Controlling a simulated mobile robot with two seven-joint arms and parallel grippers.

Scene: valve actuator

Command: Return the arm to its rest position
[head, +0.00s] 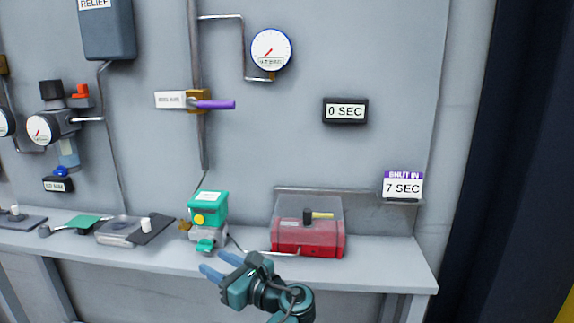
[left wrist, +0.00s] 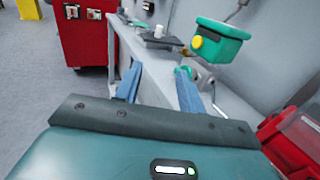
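My left gripper (head: 220,266) is in front of the bench's front edge, just below the green actuator, in the head view. Its two blue fingers are apart with nothing between them, and they also show apart in the left wrist view (left wrist: 160,72). The green valve actuator (head: 208,207) with a yellow button stands on the bench behind the fingers. It also shows at the upper right of the left wrist view (left wrist: 222,40). The fingers appear clear of it. My right gripper is in neither view.
The bench (head: 385,270) runs along a grey panel. A red box (head: 308,240) with a clear cover stands to the right of the actuator. A purple-handled valve (head: 215,105), a gauge (head: 271,49) and a "0 SEC" display (head: 345,111) are on the panel. A red cabinet (left wrist: 85,30) stands beyond.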

